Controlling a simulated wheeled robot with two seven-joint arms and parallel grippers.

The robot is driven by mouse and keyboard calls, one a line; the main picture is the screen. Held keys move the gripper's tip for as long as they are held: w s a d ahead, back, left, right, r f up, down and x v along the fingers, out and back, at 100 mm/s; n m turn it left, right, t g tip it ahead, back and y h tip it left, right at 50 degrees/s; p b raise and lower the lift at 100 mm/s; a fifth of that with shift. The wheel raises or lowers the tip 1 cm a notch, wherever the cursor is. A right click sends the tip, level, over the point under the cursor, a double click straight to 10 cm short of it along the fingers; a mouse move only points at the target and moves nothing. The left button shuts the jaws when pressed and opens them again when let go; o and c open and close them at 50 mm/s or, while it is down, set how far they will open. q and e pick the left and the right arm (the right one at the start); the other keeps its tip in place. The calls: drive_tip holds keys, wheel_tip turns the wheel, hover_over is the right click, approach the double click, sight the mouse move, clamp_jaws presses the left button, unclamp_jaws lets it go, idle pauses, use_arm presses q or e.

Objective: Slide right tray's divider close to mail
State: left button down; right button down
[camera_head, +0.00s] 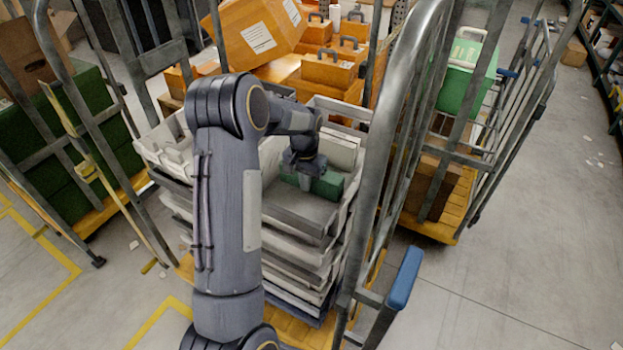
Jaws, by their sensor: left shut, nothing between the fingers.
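The right tray (353,185) is a grey tray on top of a stack of trays on a roll cage base. Pale mail (338,150) stands at its far end. A green block (328,186), which looks like the divider, stands across the tray in front of the mail; I cannot tell how wide the gap between them is. The near part of the tray floor (295,205) is bare. My left gripper (306,184) is shut and points down into the tray at the green block's near side. It hides part of the block, and contact is unclear. My right gripper is out of view.
The left tray (160,150) with pale mail is partly behind my arm. A cage upright (385,130) with a blue handle (405,278) stands close on the right. Orange cases (330,68) are behind. Another cage holds a green case (465,85).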

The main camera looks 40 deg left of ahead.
use_arm(q)
drive_tip(key=shift+w+a+p, duration=0.15)
drive_tip(key=shift+w+p, duration=0.15)
drive_tip(key=shift+w, duration=1.05)
drive_tip(key=shift+w+a+p, duration=0.15)
drive_tip(key=shift+w+p, duration=0.15)
drive_tip(key=shift+w, duration=1.05)
drive_tip(key=shift+w+a+p, duration=0.15)
drive_tip(key=shift+w+p, duration=0.15)
drive_tip(key=shift+w, duration=0.8)
drive_tip(key=shift+s, duration=0.15)
drive_tip(key=shift+s+b, duration=0.3)
drive_tip(key=shift+s, duration=0.3)
wheel_tip(320, 180, up, 13)
drive_tip(key=p, duration=0.8)
drive_tip(key=shift+p, duration=0.3)
